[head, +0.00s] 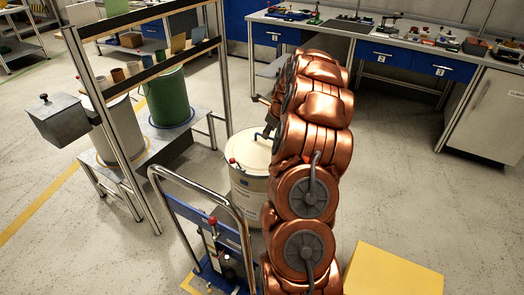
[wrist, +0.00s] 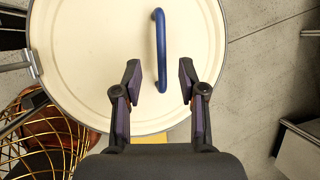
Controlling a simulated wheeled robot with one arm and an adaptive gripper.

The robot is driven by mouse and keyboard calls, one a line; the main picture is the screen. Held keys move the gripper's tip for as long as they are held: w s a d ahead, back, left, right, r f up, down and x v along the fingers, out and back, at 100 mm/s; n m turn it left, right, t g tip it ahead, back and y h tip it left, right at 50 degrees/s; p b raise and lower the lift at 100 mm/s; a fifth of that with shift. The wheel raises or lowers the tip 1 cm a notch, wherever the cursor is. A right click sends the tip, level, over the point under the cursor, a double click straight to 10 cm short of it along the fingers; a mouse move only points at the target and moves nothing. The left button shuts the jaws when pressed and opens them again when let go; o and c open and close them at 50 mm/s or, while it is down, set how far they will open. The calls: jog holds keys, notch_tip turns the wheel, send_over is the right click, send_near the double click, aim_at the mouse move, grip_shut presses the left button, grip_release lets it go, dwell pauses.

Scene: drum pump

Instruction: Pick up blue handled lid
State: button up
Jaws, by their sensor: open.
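The cream round lid (wrist: 100,60) sits flat on a cream drum (head: 247,185) and fills much of the wrist view. Its blue bar handle (wrist: 160,50) stands on it, running up and down in that view. In the head view the lid (head: 245,150) is partly hidden by my arm, and a bit of blue handle (head: 259,136) shows. My gripper (wrist: 160,80) is open over the lid. The near end of the handle lies between its fingertips, closer to the right finger. The fingers look apart from the handle. My gripper (head: 268,118) is mostly hidden behind my arm in the head view.
A trolley with a chrome handle (head: 203,172) stands at the drum's near side. A metal-framed rack (head: 110,130) holds a green drum (head: 167,97) and a grey drum (head: 118,130) at left. A yellow box (head: 392,272) is at lower right. A workbench (head: 385,42) runs along the back.

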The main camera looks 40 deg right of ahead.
aim_at(262, 146)
jog(key=shift+p+x, duration=0.65)
jog(key=shift+x, duration=2.3)
grip_shut()
jog(key=shift+d+r, duration=0.1)
